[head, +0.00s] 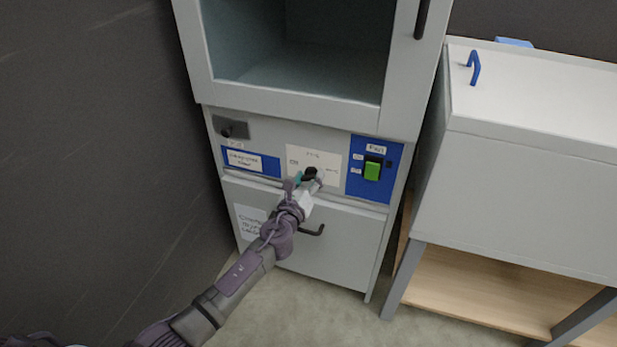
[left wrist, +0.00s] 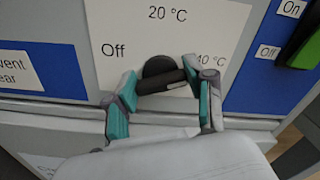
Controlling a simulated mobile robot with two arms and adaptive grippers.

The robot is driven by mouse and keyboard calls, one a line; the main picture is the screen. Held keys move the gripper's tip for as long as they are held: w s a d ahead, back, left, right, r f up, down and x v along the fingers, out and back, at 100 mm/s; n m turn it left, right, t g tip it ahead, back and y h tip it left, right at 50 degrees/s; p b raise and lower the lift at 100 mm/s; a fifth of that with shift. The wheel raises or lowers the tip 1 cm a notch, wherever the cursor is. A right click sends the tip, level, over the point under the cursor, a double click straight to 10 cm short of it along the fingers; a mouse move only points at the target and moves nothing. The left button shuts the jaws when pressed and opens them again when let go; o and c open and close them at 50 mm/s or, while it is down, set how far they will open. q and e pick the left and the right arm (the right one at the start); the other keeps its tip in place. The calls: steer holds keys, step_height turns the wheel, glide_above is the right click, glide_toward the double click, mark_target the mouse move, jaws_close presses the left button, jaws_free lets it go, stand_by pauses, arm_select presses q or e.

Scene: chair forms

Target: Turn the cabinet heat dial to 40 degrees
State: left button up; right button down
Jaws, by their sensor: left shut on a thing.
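The cabinet heat dial is a black knob (head: 311,173) on a white plate (head: 325,160) in the cabinet's front panel. In the left wrist view the dial (left wrist: 160,68) sits below "20 °C", with "Off" to its left and "40 °C" to its right, partly covered by a finger. My left gripper (head: 309,179) is at the dial, and in the left wrist view its teal-padded fingers (left wrist: 163,92) are closed on the dial's bar from both sides. The dial's exact pointing direction is hard to tell. My right gripper is not in view.
A green switch (head: 372,170) on a blue plate with On and Off labels is right of the dial. The cabinet's upper compartment (head: 300,70) is above, and a lower door with a black handle (head: 312,231) is below. A grey box on a stand (head: 540,190) is at right.

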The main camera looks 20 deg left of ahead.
arm_select(q)
steer(key=shift+f+m, duration=0.15)
steer(key=shift+m, duration=0.25)
steer(key=o, duration=1.2)
steer(key=shift+c, duration=0.2)
steer(key=s, duration=1.2)
steer(key=shift+a, duration=0.2)
